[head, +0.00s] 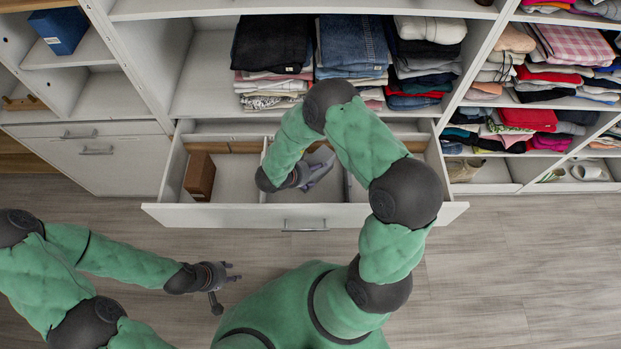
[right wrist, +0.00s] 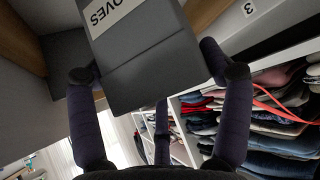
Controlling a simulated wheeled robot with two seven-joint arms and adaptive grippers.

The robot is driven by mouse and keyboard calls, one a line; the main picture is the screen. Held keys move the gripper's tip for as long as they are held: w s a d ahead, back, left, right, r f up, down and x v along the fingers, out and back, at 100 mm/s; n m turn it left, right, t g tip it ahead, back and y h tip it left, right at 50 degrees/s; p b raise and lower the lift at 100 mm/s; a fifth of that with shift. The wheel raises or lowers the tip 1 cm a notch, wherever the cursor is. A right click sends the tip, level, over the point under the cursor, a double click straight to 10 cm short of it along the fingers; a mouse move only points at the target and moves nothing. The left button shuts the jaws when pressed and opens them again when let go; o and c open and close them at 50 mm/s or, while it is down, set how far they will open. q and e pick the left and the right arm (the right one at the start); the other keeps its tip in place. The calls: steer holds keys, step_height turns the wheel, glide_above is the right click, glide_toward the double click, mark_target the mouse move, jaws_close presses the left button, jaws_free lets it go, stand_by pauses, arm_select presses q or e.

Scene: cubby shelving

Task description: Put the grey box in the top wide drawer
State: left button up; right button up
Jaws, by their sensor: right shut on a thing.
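A grey box (right wrist: 150,62) with a white label ending in "OVES" fills the upper middle of the right wrist view. My right gripper (head: 312,174) is shut on it, with one finger on each side. In the head view this gripper is over the middle of the open wide drawer (head: 250,215), reaching in past its front. The box there is hard to tell from the fingers and partly hidden by my arm. My left gripper (head: 228,277) is empty and open, over the floor in front of the drawer, to the left.
A brown box (head: 200,176) stands in the drawer's left compartment. Dividers split the drawer. Folded jeans (head: 353,42) and other clothes fill the shelf above. A blue box (head: 59,32) sits on the left shelving. A closed drawer (head: 95,150) is at left. The floor in front is clear.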

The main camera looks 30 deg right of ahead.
step_height(320, 180, down, 6)
steer(key=b, duration=0.2)
steer(key=shift+f+b, duration=0.1)
steer(key=shift+b, duration=0.25)
steer(key=o, duration=1.3)
steer(key=shift+f, duration=0.1)
steer(key=shift+c, duration=0.2)
